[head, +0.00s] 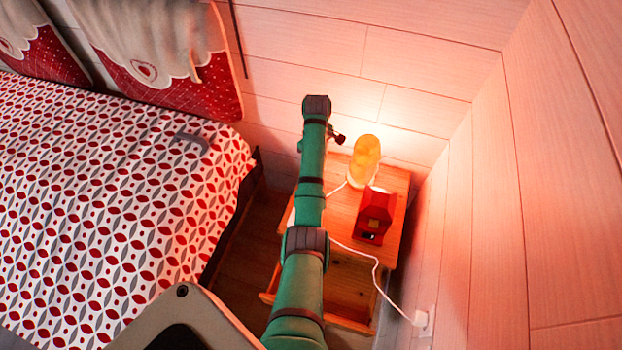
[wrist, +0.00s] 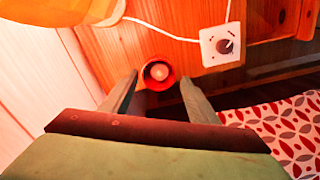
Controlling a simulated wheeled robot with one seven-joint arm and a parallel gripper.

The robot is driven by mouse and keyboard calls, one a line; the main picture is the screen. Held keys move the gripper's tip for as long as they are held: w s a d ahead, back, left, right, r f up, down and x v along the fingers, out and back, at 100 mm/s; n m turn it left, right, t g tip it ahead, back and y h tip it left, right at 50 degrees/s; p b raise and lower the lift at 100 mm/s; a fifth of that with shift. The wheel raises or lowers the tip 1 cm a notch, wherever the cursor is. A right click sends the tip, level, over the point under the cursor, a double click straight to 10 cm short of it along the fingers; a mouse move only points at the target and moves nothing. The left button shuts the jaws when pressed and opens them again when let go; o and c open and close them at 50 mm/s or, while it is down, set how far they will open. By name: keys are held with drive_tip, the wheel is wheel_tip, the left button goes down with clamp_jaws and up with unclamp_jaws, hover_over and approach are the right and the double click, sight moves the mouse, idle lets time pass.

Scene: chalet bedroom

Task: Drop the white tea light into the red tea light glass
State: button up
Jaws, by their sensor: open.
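The red tea light glass (wrist: 158,84) stands on the wooden nightstand near its edge in the wrist view. The white tea light (wrist: 159,71) shows as a pale disc within the glass's red rim and appears to lie inside it. My gripper (wrist: 157,79) is open, its two fingers apart on either side of the glass in the picture. I cannot tell how high the fingertips are above it. In the head view my arm hides the glass and tea light, and the fingers do not show.
The nightstand (head: 338,212) holds a glowing lamp (head: 366,155) and a red house-shaped object (head: 373,215). A white dial box (wrist: 221,46) with a cord is right of the glass in the wrist view. The bed (head: 110,200) is at left; walls are behind and right.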

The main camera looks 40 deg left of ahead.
drive_tip(key=shift+a, duration=0.1)
wheel_tip(320, 180, up, 8)
drive_tip(key=shift+f, duration=0.25)
drive_tip(key=shift+f, duration=0.1)
idle(0.4)
